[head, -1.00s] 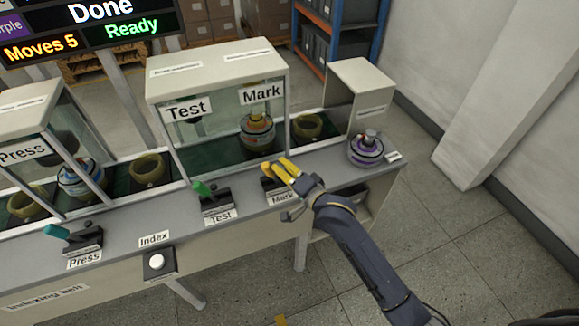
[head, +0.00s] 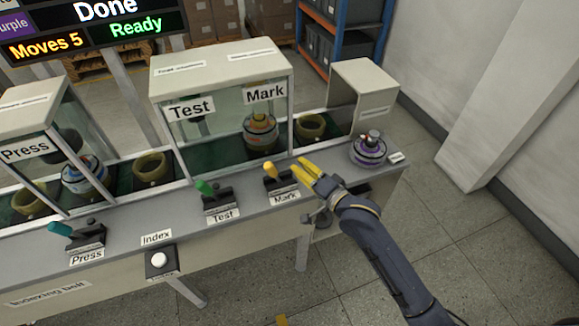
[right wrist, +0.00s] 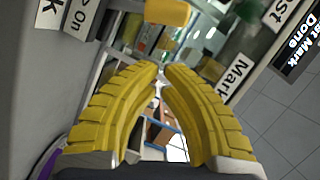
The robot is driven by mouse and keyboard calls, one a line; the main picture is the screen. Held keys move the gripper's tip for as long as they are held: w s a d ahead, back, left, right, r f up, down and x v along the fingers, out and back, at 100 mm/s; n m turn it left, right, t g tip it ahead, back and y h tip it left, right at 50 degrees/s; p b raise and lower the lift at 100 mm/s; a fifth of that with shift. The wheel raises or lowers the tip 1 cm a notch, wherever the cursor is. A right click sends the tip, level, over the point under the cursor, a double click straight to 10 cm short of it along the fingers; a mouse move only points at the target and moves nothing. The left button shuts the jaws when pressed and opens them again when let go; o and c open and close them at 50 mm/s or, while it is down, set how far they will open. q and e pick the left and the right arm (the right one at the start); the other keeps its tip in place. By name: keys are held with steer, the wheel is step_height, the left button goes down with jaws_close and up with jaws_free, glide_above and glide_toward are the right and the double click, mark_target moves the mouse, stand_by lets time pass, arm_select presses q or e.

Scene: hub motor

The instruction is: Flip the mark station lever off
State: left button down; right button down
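The mark station lever (head: 271,172) has a yellow handle on a dark base, behind a "Mark" label (head: 285,198) on the bench front. Its handle stands up, leaning slightly left and away. My right gripper (head: 301,168) has yellow fingers and is just right of the handle, apart from it. In the right wrist view its fingers (right wrist: 161,78) curve together at the tips with nothing held. The handle (right wrist: 167,12) shows beyond them at the top edge. An "On" label (right wrist: 78,24) is at the upper left there. My left gripper is not in view.
The green test lever (head: 206,189) stands left of the mark lever, and the teal press lever (head: 64,230) is at the far left. A glass-fronted housing (head: 222,115) rises behind. A purple-ringed motor (head: 368,150) sits to the right. A white index button (head: 158,260) is in front.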

steer(key=f+v, duration=0.1)
steer(key=v, duration=0.7)
steer(key=shift+s+d+r, duration=0.15)
steer(key=shift+s+r, duration=0.2)
steer(key=shift+r, duration=0.1)
